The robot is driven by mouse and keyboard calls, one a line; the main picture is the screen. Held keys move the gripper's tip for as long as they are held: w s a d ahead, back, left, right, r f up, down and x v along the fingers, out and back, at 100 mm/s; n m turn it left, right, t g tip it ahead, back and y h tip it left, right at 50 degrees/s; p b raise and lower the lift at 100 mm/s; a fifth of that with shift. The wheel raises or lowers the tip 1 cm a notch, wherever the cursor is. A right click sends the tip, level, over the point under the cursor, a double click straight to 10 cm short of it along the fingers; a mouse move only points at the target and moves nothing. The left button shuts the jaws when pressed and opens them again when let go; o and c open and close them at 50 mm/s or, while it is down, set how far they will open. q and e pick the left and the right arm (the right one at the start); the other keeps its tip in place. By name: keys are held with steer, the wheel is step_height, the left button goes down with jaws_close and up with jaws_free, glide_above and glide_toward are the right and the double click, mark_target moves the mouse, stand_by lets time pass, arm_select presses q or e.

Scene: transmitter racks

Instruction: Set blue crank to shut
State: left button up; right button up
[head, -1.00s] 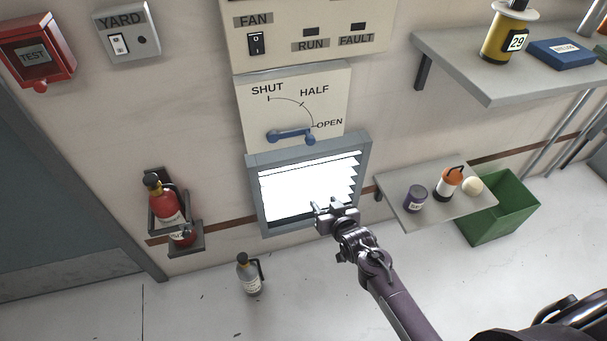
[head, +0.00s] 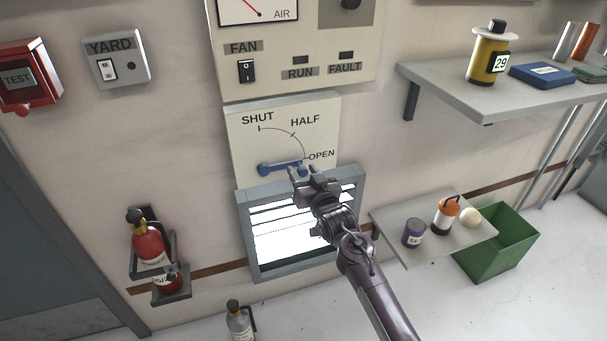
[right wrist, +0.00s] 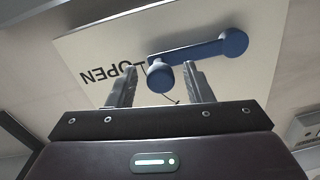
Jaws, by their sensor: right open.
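The blue crank (head: 280,168) is on a cream plate (head: 240,150) marked SHUT, HALF and OPEN. Its pivot is at the left end and its arm points right, with the knob end by the OPEN mark. My right gripper (head: 302,172) is open at the knob end. In the right wrist view the crank's knob (right wrist: 160,76) appears between the two open fingers, nearer the left one in the picture. I cannot tell whether either finger touches it. The crank's pivot end (right wrist: 234,42) is at upper right there. My left gripper is not in view.
A louvred vent (head: 244,225) is right below the plate, partly behind my right arm. A fan panel (head: 300,90) is above. A small shelf (head: 410,255) with a purple can and other items is right of the arm, with a larger shelf (head: 450,95) above it.

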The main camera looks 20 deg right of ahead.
steer(key=shift+w, duration=0.15)
jaws_close()
steer(key=shift+r, duration=0.1)
stand_by(0.3)
